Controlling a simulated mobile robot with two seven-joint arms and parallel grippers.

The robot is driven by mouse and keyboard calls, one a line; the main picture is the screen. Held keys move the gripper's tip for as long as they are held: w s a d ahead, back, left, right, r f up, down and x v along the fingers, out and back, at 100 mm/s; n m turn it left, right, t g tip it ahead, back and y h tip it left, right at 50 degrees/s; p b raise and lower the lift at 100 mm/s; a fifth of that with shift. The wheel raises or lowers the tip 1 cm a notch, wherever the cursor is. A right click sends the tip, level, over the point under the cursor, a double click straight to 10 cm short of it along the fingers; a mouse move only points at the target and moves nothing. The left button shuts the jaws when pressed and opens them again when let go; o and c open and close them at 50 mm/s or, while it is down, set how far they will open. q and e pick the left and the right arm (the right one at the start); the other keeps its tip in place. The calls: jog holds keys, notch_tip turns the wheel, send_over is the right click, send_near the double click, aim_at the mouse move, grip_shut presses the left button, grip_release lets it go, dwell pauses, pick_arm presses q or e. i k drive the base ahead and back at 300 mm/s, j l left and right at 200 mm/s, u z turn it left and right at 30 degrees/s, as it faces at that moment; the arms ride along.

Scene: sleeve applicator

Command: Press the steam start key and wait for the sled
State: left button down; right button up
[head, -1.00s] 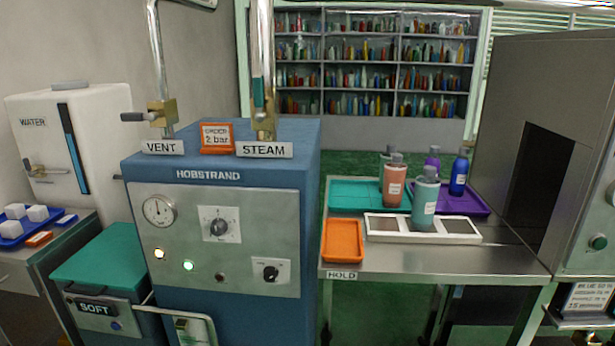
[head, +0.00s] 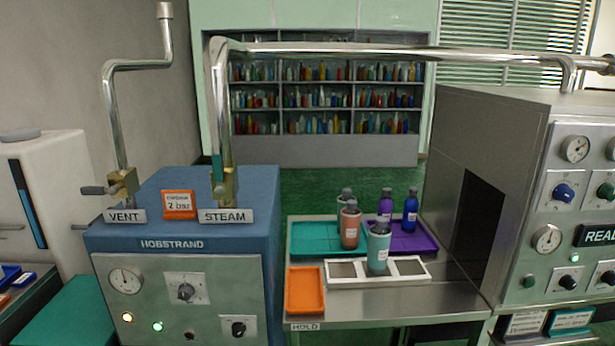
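The steel machine (head: 455,140) with a dark tunnel opening (head: 478,220) stands at the right in the head view. Its front has gauges, knobs, a lit green lamp (head: 547,258), a dark green round button (head: 529,281) and a display reading "READ", cut off by the frame edge. I cannot tell which control is the steam start key. A white frame (head: 340,283), possibly the sled, lies on the steel table left of the opening. A teal bottle (head: 378,256) stands upright at its middle, with a grey recess on each side. Neither gripper is in view.
The blue HOBSTRAND boiler (head: 262,210), with STEAM and VENT pipes, stands at the left. A teal tray (head: 310,240), a purple tray (head: 425,240) and several other bottles stand behind the white frame. An orange tray (head: 304,290) lies at the table's left.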

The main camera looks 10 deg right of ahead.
aim_at(529, 282)
jog(key=k+j+z, duration=0.1)
jog(key=z, duration=1.6)
